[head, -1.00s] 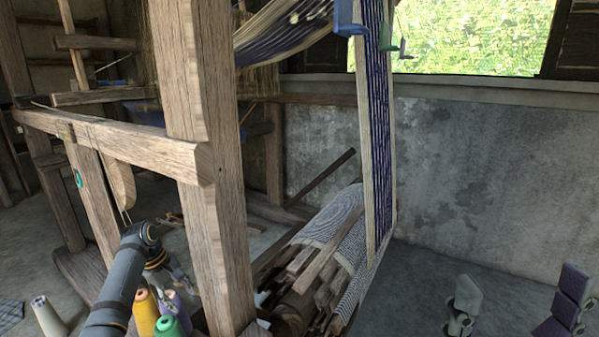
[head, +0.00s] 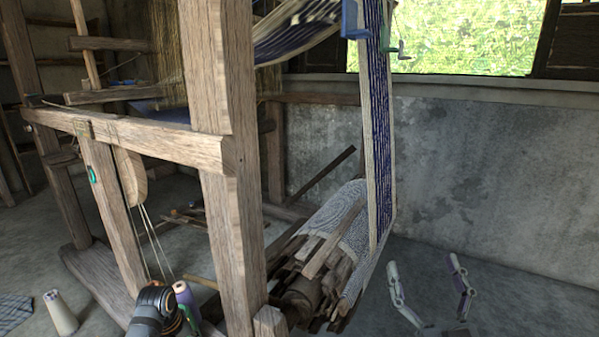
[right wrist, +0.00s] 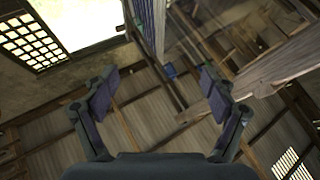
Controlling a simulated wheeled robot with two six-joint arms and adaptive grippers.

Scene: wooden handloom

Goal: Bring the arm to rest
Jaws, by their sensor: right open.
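My right gripper (head: 424,263) stands at the lower right of the head view, pointing up, with its two fingers apart and nothing between them. In the right wrist view its open fingers (right wrist: 160,84) frame the roof and loom timbers, with no object in the jaws. It is right of the wooden loom (head: 232,200) and apart from it in the head view.
The cloth roll (head: 350,215) and loose wooden slats (head: 300,262) lie between the loom post and my right gripper. The grey wall (head: 480,170) is behind; floor shows around my right gripper.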

